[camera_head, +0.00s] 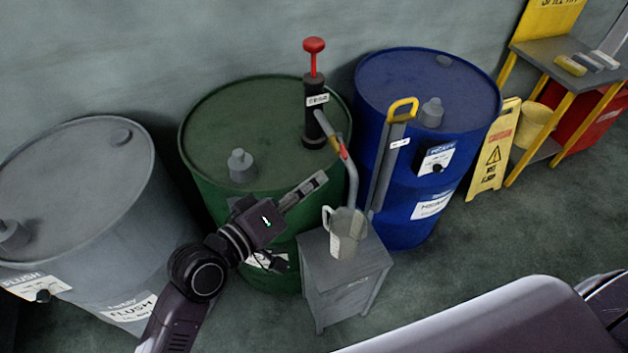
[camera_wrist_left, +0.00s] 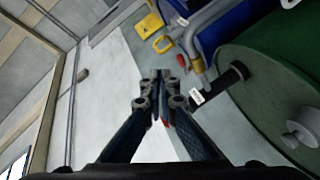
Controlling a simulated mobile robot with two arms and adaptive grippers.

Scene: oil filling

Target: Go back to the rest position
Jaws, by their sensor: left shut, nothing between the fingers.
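My left gripper (camera_head: 318,179) is shut and empty in the head view, in front of the green drum (camera_head: 225,120) and just left of the pump's curved grey spout. In the left wrist view its fingers (camera_wrist_left: 162,75) are together with nothing between them. The pump (camera_head: 316,110), black with a red knob, stands on the green drum's lid. Its spout (camera_head: 350,180) reaches down to a translucent jug (camera_head: 345,232) on a small grey stand (camera_head: 345,278). My right gripper is not in view.
A grey drum (camera_head: 75,180) stands at left and a blue drum (camera_head: 425,90) at right. A yellow-handled grey bar (camera_head: 390,150) stands before the blue drum. A yellow floor sign (camera_head: 495,150) and a shelf (camera_head: 560,55) are at far right. The floor (camera_head: 510,235) at right is open.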

